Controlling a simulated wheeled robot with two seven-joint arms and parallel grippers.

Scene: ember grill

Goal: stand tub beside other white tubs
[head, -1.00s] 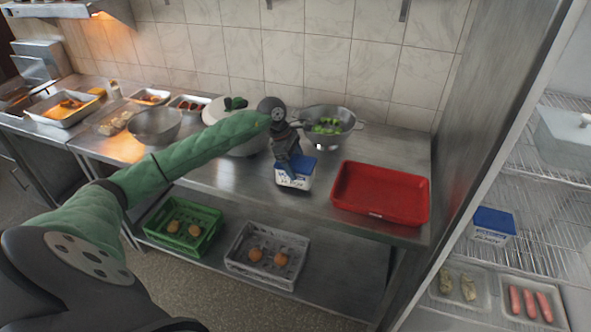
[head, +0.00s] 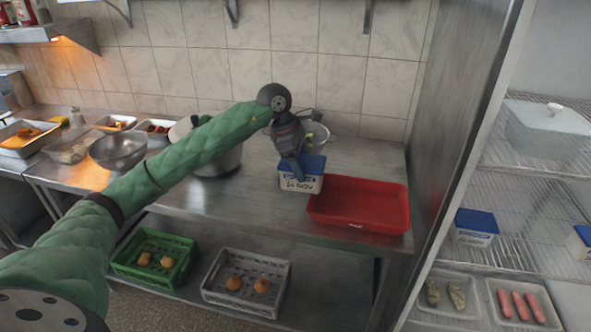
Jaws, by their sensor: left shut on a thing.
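A white tub with a blue lid (head: 300,180) is at the steel counter, just left of the red tray. My left gripper (head: 298,160) is shut on it from above. I cannot tell whether its base touches the counter. Another white tub with a blue lid (head: 475,228) stands on the wire shelf of the open fridge at the right. A third such tub (head: 583,243) is cut off by the right edge. My right gripper is not in view.
A red tray (head: 358,222) sits on the counter's right end. The fridge's steel side wall (head: 430,130) stands between counter and shelves. A covered white dish (head: 550,130) is on the upper shelf; trays of food (head: 520,304) lie below. Bare shelf shows between the two fridge tubs.

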